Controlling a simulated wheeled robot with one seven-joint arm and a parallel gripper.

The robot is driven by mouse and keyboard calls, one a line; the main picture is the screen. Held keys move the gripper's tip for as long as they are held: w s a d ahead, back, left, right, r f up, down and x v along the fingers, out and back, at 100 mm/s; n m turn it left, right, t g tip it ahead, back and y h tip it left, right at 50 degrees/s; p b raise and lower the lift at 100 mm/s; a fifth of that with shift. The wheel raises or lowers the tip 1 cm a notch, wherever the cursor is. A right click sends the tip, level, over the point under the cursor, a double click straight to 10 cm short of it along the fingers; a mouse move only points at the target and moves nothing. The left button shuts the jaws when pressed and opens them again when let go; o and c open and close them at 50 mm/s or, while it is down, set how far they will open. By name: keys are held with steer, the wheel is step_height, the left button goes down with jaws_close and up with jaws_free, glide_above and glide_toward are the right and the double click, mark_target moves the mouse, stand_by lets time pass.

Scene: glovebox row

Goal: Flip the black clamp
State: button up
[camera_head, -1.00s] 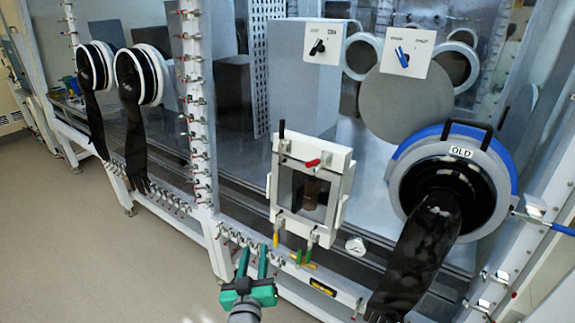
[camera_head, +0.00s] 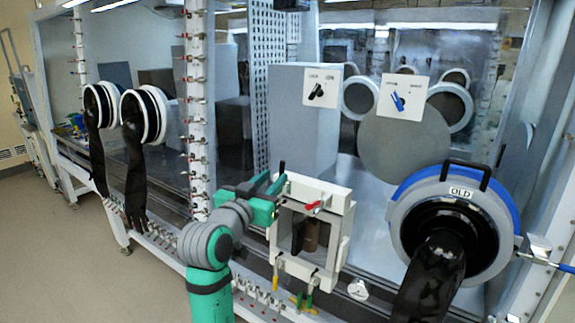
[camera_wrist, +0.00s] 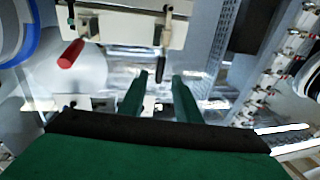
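The black clamp (camera_head: 282,168) stands upright at the top left corner of the small white framed door (camera_head: 345,205) in the head view. In the wrist view the black clamp (camera_wrist: 166,32) is near the top middle, just beyond my fingertips. My gripper (camera_head: 273,184) is at the clamp's left side in the head view. Its two green fingers (camera_wrist: 160,78) are apart, with the clamp's line running toward the gap between them. I cannot tell whether a finger touches it.
A yellow clamp (camera_head: 275,283) and green clamp (camera_head: 309,299) hang below. The glove port marked OLD (camera_head: 450,215) and its black glove are at right. The floor (camera_head: 70,270) at left is clear.

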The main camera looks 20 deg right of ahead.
steer(key=x, duration=1)
steer(key=shift+w+d, duration=0.15)
steer(key=shift+w, duration=0.05)
jaws_close()
